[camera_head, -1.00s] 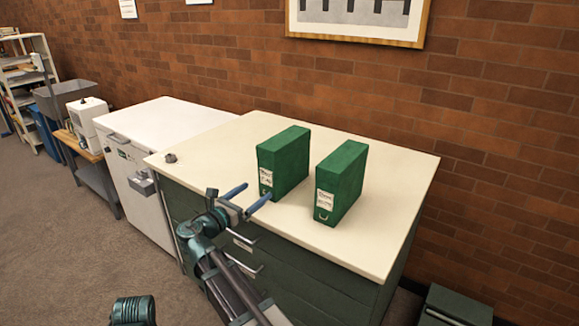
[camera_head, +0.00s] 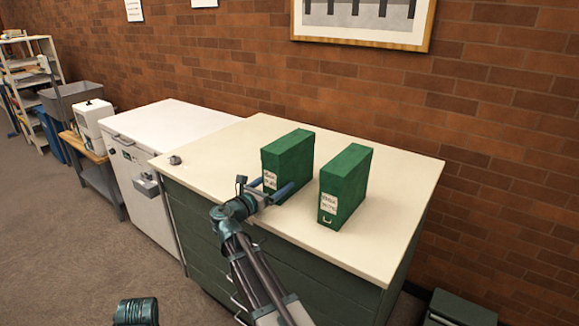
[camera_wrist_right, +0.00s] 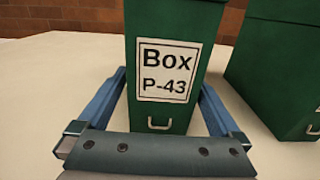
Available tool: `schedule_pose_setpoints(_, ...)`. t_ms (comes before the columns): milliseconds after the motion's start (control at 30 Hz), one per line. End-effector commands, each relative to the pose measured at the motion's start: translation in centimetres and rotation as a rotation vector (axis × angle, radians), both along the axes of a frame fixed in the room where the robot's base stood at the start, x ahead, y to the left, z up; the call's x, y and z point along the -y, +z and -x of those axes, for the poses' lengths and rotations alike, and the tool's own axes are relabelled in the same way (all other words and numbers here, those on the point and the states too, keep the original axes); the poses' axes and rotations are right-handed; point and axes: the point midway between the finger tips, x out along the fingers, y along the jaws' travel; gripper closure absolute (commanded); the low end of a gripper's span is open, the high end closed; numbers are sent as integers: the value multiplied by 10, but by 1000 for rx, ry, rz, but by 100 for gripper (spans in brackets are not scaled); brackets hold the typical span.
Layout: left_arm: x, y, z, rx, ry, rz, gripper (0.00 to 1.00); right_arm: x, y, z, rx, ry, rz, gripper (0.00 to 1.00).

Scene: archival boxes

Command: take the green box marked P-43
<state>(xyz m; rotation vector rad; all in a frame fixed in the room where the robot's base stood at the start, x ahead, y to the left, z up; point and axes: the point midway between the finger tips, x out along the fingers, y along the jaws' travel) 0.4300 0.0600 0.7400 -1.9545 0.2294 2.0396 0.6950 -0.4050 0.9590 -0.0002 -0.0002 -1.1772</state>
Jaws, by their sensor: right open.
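The green box marked P-43 (camera_head: 290,155) stands upright on the cream cabinet top, the left one of two green boxes. Its white label, "Box P-43", and small metal pull face me in the right wrist view (camera_wrist_right: 168,70). My right gripper (camera_head: 272,186) is open at the front of this box. In the right wrist view its blue fingers (camera_wrist_right: 163,88) lie along the left and right sides of the box's lower part. Whether they touch it I cannot tell. My left gripper is not in view.
A second green box (camera_head: 345,185) stands just right of it, with a narrow gap between; it also shows in the wrist view (camera_wrist_right: 275,70). The cream top (camera_head: 225,155) is clear to the left, with a small grey object (camera_head: 175,160) at its edge. A brick wall (camera_head: 480,120) rises behind.

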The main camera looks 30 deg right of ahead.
Motion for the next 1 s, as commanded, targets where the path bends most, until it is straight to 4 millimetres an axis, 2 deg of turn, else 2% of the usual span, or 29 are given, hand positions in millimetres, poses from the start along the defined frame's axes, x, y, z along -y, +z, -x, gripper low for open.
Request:
schedule_pose_setpoints(333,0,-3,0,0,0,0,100,43,-3,-16,0,-3,0,0)
schedule_pose_setpoints(567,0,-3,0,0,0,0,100,46,-3,-16,0,-1,0,0)
schedule_pose_setpoints(667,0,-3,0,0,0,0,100,46,-3,-16,0,-1,0,14)
schedule_pose_setpoints(1000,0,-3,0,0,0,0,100,45,-3,-16,0,-1,0,76)
